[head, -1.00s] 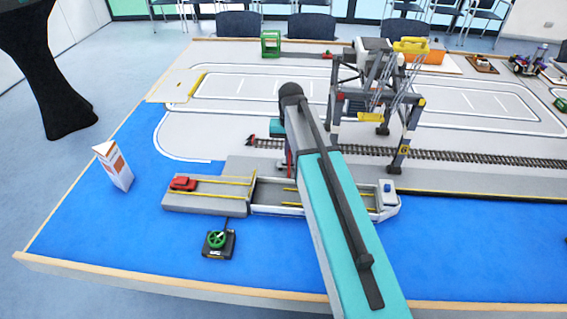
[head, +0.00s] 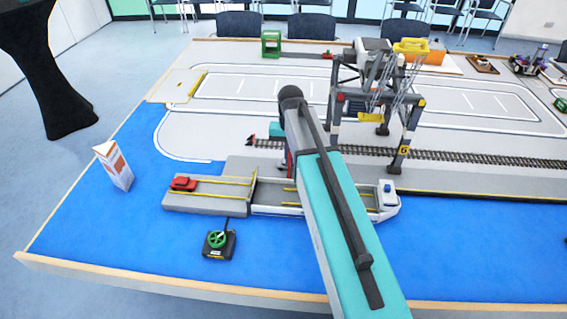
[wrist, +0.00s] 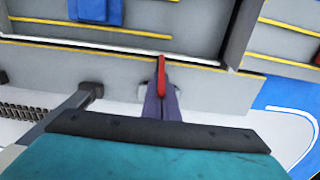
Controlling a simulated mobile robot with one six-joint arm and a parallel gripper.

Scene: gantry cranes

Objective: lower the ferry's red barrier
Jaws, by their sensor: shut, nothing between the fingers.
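The ferry (head: 275,209), a white hull with yellow deck lines and a blue block at its right end, lies along the quay in the head view, partly behind my arm. Its deck (wrist: 200,20) fills the top of the wrist view. The red barrier (wrist: 161,75) is a thin red bar near the middle of the wrist view, close to the deck's edge. A small red piece of it seems to show beside my arm in the head view (head: 289,159). My gripper (wrist: 161,92) is shut and empty, right by the bar; I cannot tell whether they touch. The head view hides its fingertips.
A grey ramp (head: 210,207) with a red car (head: 183,183) adjoins the ferry's left end. A black box with a green wheel (head: 217,240) stands in front. A gantry crane (head: 405,130) stands behind to the right. A white carton (head: 114,166) stands at left.

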